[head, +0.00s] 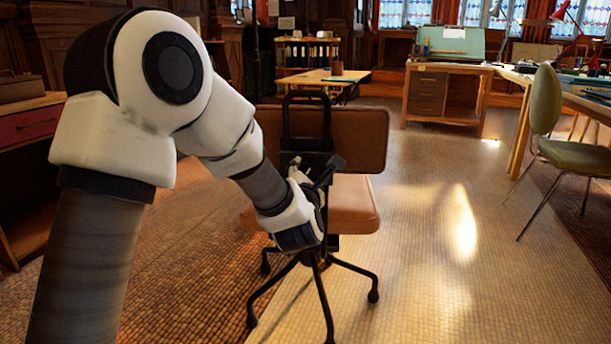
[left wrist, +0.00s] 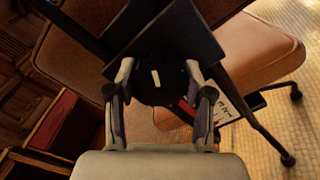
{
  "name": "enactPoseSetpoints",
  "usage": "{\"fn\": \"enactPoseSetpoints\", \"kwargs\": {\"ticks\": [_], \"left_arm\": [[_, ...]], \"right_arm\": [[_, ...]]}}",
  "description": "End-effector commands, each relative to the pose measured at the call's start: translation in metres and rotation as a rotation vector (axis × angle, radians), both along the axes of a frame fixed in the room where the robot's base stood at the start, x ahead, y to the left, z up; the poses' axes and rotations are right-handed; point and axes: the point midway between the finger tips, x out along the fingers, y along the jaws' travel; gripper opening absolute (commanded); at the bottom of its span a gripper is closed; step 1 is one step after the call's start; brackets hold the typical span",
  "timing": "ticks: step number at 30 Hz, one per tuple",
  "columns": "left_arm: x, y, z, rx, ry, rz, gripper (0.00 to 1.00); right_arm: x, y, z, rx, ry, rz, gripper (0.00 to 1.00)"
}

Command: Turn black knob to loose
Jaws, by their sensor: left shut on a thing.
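The black knob (left wrist: 156,84) with a short pale mark on its face shows in the left wrist view, below a dark plate on the back of a brown office chair (head: 358,200). My left gripper (left wrist: 157,76) has one finger on each side of the knob and is shut on it. In the head view my left gripper (head: 318,178) reaches the chair's black back bracket; I cannot make out the knob there. A white tag with handwriting (left wrist: 230,107) and a bit of red show beside the right finger. My right gripper is not in view.
The chair's black star base (head: 322,278) stands on the tiled floor. A green chair (head: 560,125) and a long table are at the right. A wooden desk (head: 448,95) and a low table are behind. Floor right of the chair is clear.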

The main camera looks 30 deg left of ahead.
Motion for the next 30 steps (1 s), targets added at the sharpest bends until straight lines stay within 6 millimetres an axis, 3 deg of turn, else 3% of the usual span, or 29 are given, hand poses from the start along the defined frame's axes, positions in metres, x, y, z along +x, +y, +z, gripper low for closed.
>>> {"fn": "enactPoseSetpoints", "kwargs": {"ticks": [3, 4, 5, 6, 18, 30], "left_arm": [[0.000, 0.000, 0.000, -0.001, -0.001, 0.001, 0.17], [0.000, 0.000, 0.000, -0.001, -0.001, 0.001, 0.62], [0.000, 0.000, 0.000, 0.000, -0.002, 0.000, 0.73], [0.000, 0.000, 0.000, -0.001, -0.001, 0.001, 0.77], [-0.007, -0.005, 0.001, 0.002, -0.001, -0.001, 0.77], [-0.087, -0.052, 0.001, 0.008, 0.000, -0.002, 0.77]], "right_arm": [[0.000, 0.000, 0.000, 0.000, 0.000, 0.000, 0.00], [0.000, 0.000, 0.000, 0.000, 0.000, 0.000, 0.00], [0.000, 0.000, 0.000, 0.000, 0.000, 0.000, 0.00], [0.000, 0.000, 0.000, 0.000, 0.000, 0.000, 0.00], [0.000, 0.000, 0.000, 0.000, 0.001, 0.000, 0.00], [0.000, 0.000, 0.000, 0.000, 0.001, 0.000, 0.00]]}}
